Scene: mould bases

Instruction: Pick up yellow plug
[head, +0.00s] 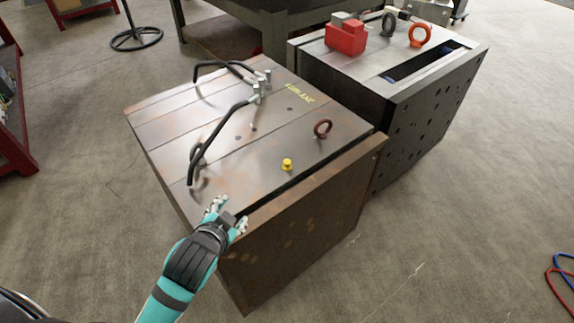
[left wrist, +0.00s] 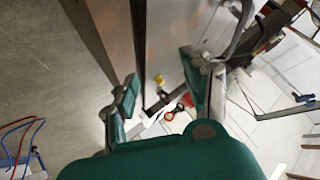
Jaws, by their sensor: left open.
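The small yellow plug (head: 287,164) stands upright on the top of the brown steel mould base (head: 250,187), near its front edge. In the left wrist view the yellow plug (left wrist: 158,80) shows small, between the two fingers and beyond them. My left gripper (head: 229,212) is open and empty at the near left corner of the mould base, to the left of and nearer than the plug, apart from it. The gripper's open fingers also frame the left wrist view (left wrist: 157,78). My right gripper is not in view.
A second mould base (head: 425,113) behind bears a red block (head: 346,36) and an orange eye bolt (head: 420,36).

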